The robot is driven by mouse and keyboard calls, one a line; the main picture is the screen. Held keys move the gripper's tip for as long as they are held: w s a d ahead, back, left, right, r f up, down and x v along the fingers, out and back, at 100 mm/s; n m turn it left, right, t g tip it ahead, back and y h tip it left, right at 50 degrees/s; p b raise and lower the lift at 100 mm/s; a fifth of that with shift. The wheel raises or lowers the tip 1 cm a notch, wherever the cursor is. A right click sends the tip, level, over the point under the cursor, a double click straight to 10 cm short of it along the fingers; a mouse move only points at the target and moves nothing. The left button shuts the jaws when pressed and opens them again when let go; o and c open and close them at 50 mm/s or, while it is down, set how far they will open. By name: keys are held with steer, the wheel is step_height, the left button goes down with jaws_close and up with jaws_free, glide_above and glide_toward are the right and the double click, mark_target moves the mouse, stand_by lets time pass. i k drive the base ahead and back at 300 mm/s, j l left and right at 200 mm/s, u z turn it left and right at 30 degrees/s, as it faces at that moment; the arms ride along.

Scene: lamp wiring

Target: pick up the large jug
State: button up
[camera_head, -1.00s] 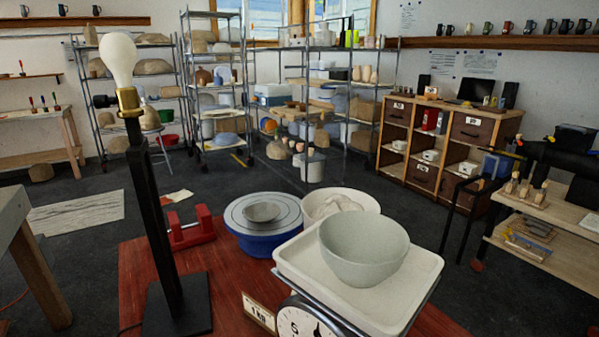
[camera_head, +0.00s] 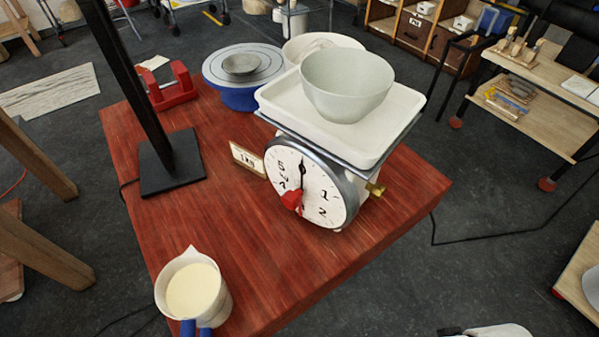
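A white jug (camera_head: 222,302) with a pouring lip and a blue handle stands upright near the front left corner of the red table (camera_head: 240,215). It holds a pale cream-coloured content. The lower end of its handle is cut off by the bottom edge of the picture. It is the only jug I can make out on this table, so I cannot compare its size with another. My gripper is not in view, and nothing is seen touching the jug.
A dial scale (camera_head: 312,190) bears a white tray (camera_head: 290,105) and a pale bowl (camera_head: 346,85). A black lamp stand (camera_head: 172,163), a small sign (camera_head: 248,159), a blue turntable (camera_head: 240,98) and a red holder (camera_head: 176,92) stand behind. Bare tabletop lies between jug and scale.

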mark_target(192, 290)
steer(key=u, duration=0.95)
